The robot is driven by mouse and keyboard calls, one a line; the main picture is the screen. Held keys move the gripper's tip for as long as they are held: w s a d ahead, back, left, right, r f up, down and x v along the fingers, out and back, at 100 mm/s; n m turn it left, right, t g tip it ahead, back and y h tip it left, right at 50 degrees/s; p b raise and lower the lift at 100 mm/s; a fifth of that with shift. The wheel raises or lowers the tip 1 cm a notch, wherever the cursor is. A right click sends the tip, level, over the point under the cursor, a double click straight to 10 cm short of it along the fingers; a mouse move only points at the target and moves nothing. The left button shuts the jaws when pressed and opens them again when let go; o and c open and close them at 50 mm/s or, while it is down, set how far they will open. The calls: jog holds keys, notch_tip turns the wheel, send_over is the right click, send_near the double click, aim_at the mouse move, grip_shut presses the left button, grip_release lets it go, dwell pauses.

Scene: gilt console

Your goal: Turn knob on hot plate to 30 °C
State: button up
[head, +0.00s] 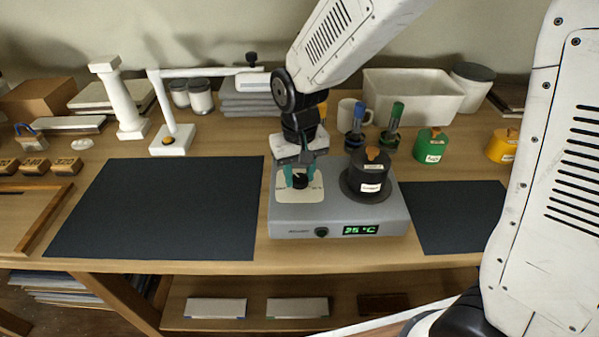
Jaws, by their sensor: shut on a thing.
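The grey hot plate (290,226) stands on the wooden console between two dark mats. Its green display (360,230) appears to read 35 °C. The black knob (300,181) sits on a pale dial panel (299,194) on the left of its top. My gripper (300,176) comes down from above and is shut on the knob, with teal fingers at its sides. The dial markings are too small to read. A dark labelled pot (370,175) stands on the right of the hot plate's top. A small dark button (321,232) is on the front face.
A large dark mat (160,205) lies clear on the left, a smaller one (455,215) on the right. Behind are a mug (352,111), blue and green tools, a white bin (415,95) and a green pot (431,146). A white lamp-like stand (172,138) is at back left.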

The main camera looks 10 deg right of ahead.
aim_at(300, 177)
jog(key=o, duration=1)
jog(key=shift+w+r, duration=0.1)
notch_tip(300, 177, up, 8)
jog(key=shift+f, duration=0.15)
jog(key=s+d+r+m, duration=0.1)
jog(key=s+d+r, duration=0.3)
jog(key=s+d, duration=0.3)
jog(key=s+d+r+t, duration=0.1)
jog(key=s+d+r, duration=0.3)
jog(key=s+d, duration=0.4)
jog(key=s, duration=0.7)
jog(key=shift+d+m, duration=0.3)
jog(key=shift+m, duration=0.1)
